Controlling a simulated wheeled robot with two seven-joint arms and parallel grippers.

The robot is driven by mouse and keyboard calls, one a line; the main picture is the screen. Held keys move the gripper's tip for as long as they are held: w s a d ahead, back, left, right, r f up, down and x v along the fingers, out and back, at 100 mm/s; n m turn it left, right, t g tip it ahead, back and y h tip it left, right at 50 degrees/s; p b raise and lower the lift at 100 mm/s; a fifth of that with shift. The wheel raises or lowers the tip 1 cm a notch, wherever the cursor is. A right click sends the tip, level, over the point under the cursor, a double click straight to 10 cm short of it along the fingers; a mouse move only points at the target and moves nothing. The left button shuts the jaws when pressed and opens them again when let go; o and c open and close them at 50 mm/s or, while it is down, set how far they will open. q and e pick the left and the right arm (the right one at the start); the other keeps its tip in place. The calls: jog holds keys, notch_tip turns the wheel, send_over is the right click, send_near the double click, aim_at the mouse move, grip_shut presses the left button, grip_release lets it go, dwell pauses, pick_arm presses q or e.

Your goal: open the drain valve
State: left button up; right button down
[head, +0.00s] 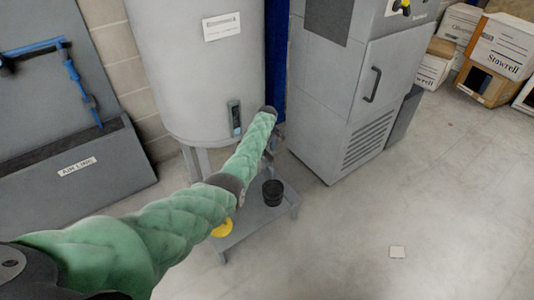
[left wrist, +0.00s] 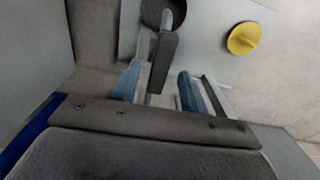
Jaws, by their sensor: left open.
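The grey tank (head: 195,75) stands on legs, with a white label on its front. My left arm reaches to just below its lower right edge. My left gripper (head: 274,147) is mostly hidden behind my own wrist in the head view. In the left wrist view, my left gripper (left wrist: 158,85) is open, with its two blue fingers apart. A dark bar (left wrist: 164,60), which looks like the drain valve's handle, shows between and just beyond the fingers, nearer the left one. I cannot tell whether they touch. The valve body is not clear in the head view.
A grey cabinet (head: 335,110) stands close on the right. Cartons (head: 497,50) are at the back right. The right floor is mostly clear.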

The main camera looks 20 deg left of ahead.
aim_at(267, 153)
pick_arm(q)
notch_tip(267, 153, up, 3)
jog(key=shift+r, duration=0.4)
pick_arm(e)
jog(key=shift+r, duration=0.15)
jog(key=shift+w, duration=0.1)
